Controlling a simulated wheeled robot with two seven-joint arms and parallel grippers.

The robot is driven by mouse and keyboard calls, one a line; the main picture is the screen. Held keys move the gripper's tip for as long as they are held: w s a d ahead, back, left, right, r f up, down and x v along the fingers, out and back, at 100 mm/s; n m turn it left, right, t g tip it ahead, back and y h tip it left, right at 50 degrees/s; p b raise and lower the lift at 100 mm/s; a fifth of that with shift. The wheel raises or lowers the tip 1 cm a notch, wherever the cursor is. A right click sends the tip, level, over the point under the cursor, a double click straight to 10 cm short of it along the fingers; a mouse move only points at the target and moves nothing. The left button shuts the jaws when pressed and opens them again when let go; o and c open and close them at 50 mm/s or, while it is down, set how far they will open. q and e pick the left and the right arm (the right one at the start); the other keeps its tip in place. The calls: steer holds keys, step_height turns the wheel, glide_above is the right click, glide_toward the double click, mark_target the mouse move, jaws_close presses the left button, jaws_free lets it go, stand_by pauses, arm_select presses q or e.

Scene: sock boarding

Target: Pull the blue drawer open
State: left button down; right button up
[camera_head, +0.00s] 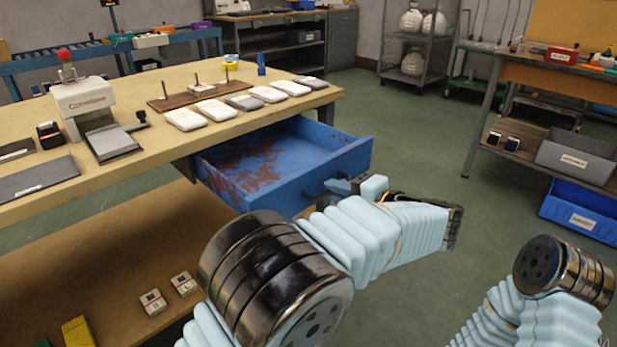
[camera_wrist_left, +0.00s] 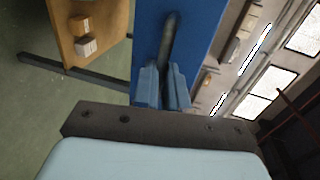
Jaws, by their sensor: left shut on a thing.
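The blue drawer (camera_head: 322,166) stands pulled out from under the wooden workbench top. Its inside shows, with rust-coloured patches on the bottom and nothing lying in it. My left gripper (camera_head: 335,187) is at the drawer's front face. In the left wrist view the two blue fingers of my left gripper (camera_wrist_left: 162,88) are shut on the dark drawer handle (camera_wrist_left: 169,40), in front of the blue drawer front (camera_wrist_left: 197,35). My right arm shows at the lower right of the head view, but its gripper is out of view.
The workbench (camera_head: 235,92) carries a row of white packets (camera_head: 215,109), a wooden peg board (camera_head: 172,103) and a press (camera_head: 85,106). A lower shelf (camera_head: 110,270) holds small boxes. A bench with bins (camera_head: 576,160) stands at right; green floor lies between.

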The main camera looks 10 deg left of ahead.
arm_select(q)
steer(key=f+v, duration=0.1)
steer(key=v, duration=0.5)
steer(key=shift+s+d+f, duration=0.2)
steer(key=shift+s+d, duration=0.05)
steer(key=shift+d, duration=0.1)
steer(key=c, duration=1.2)
jaws_free()
steer(key=shift+o, duration=0.2)
